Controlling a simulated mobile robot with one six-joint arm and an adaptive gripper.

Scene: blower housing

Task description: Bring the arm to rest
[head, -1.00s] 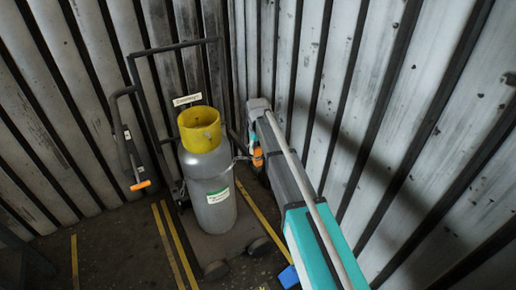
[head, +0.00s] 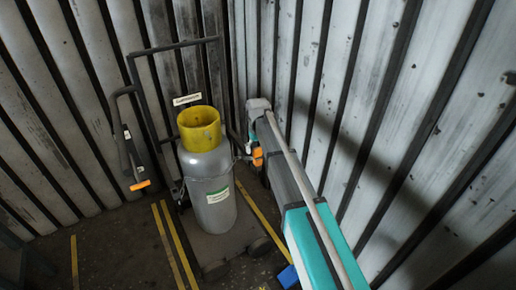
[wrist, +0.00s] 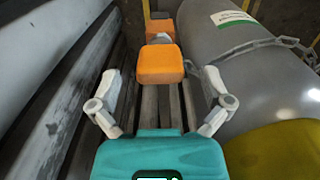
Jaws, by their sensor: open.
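My gripper (wrist: 160,82) is open in the wrist view, its two pale fingers spread wide with nothing clamped between them. An orange block (wrist: 160,65) shows in line with the gap between the fingers; I cannot tell whether it lies between the fingertips or beyond them. In the head view my gripper is small and partly hidden at the end of my arm, beside the grey cylinder (head: 208,185). The orange block (head: 258,157) shows there just right of the cylinder. My arm reaches from the lower right toward the corner.
The cylinder has a yellow collar (head: 200,125) and stands upright on a dark wheeled cart (head: 232,245). A chain (wrist: 265,43) runs across the cylinder close to my right finger. Corrugated metal walls (head: 420,130) close in behind and right. Yellow floor lines (head: 168,245) lie left.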

